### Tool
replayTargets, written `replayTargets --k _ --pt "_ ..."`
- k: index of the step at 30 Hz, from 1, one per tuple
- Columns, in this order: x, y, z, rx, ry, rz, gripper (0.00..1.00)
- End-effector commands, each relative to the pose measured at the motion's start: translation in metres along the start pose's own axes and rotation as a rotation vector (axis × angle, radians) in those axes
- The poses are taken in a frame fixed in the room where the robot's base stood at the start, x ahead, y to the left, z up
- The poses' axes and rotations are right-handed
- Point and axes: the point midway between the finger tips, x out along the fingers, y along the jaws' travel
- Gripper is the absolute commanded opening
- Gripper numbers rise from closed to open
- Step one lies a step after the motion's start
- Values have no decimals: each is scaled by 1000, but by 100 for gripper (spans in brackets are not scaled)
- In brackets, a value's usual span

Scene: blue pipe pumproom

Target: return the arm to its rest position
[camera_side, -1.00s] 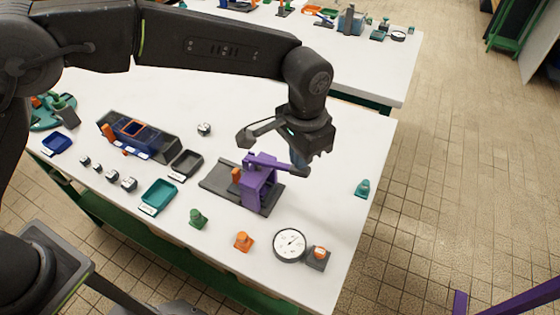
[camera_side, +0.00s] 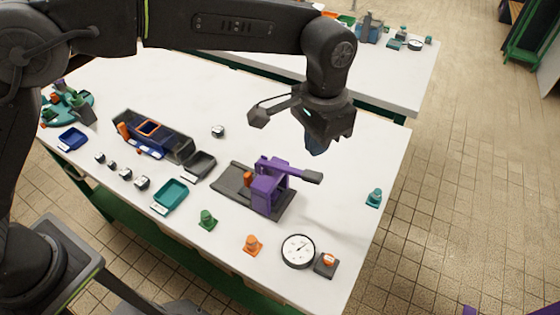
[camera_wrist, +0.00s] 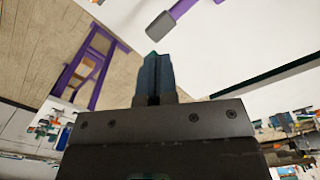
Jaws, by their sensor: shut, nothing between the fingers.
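My gripper (camera_side: 317,146) hangs above the white table, to the upper right of the purple lever press (camera_side: 268,188), pointing down. In the wrist view its two fingers (camera_wrist: 154,75) are together with nothing between them. The gripper is clear of the press; the press's purple lever with its dark grip (camera_side: 312,177) sticks out to the right below it. The lever's grip also shows at the top of the wrist view (camera_wrist: 160,26).
On the table (camera_side: 330,215) stand a dial gauge (camera_side: 298,251), an orange-topped block (camera_side: 327,264), orange (camera_side: 253,245), green (camera_side: 207,219) and teal (camera_side: 374,198) pieces, trays (camera_side: 170,194) and a long dark fixture (camera_side: 153,134). Another table (camera_side: 400,85) stands behind. The air around the gripper is free.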

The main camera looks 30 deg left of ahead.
Motion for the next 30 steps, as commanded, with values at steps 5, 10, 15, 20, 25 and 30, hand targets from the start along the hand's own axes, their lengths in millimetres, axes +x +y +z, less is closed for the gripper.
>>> replayTargets --k 5,10,15,20,25,30 --pt "-2 -2 1 -3 3 0 0" --pt "-30 -28 17 -46 44 2 0" --pt "-76 -77 64 -132 124 -1 0" --pt "-105 -113 121 -217 204 -12 0" --pt "-119 -139 187 -307 289 -35 0" --pt "-115 -151 252 -393 371 -67 0"
